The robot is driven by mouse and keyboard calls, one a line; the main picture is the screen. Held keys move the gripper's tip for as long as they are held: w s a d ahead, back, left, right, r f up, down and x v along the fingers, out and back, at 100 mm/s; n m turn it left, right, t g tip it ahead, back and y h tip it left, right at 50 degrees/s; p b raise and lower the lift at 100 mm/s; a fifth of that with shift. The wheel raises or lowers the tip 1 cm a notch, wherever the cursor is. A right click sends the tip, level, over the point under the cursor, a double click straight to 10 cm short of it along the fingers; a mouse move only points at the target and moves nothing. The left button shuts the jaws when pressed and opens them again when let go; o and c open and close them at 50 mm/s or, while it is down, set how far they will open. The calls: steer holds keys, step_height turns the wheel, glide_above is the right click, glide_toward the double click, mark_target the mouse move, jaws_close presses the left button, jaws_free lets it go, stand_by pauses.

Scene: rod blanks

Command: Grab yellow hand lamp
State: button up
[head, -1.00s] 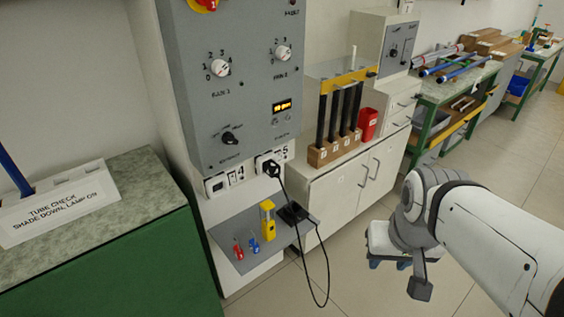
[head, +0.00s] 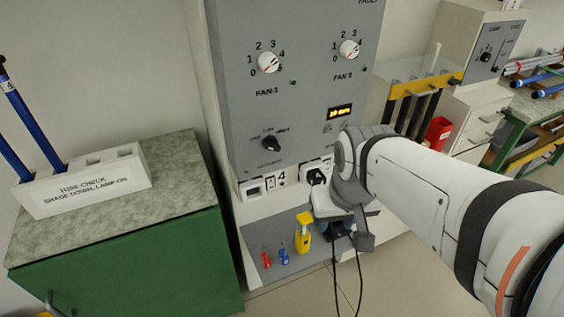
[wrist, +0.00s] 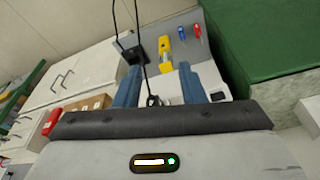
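The yellow hand lamp (head: 304,230) stands upright on the grey shelf (head: 262,232) below the control panel. It also shows in the wrist view (wrist: 165,47), just past the fingertips. My gripper (wrist: 160,70) is open, with its two blue fingers apart and nothing held between them. In the head view my gripper (head: 335,228) is just right of the lamp and partly hidden by my wrist. The lamp looks apart from the fingers.
A small red tool (head: 265,258) and a blue one (head: 283,254) stand left of the lamp. A black cable (wrist: 137,25) hangs close by, from a plug (head: 317,177). A green cabinet (head: 130,265) with a white tube rack (head: 85,185) is left.

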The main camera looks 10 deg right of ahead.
steer(key=shift+d, duration=0.15)
steer(key=shift+o, duration=1)
steer(key=shift+w, duration=0.1)
steer(key=o, duration=0.4)
steer(key=w+a+f+n+b, duration=0.1)
steer(key=w+f+b, duration=0.3)
steer(key=w+f, duration=0.5)
steer(key=shift+w+a+n+g+b, duration=0.3)
steer(key=shift+w+b, duration=0.05)
steer(key=shift+w, duration=0.65)
steer(key=n+b, duration=0.2)
steer(key=b, duration=0.1)
glide_above(303, 235)
steer(key=w, duration=0.3)
steer(key=shift+y, duration=0.3)
steer(key=f, duration=1.2)
steer(key=shift+s+d+f, duration=0.2)
steer(key=shift+s, duration=0.05)
steer(key=shift+w+f, duration=0.2)
steer(key=shift+f, duration=0.1)
step_height(303, 235, down, 8)
steer(key=shift+w+d+f+b, duration=0.1)
steer(key=shift+d+b, duration=0.05)
steer(key=shift+b, duration=0.45)
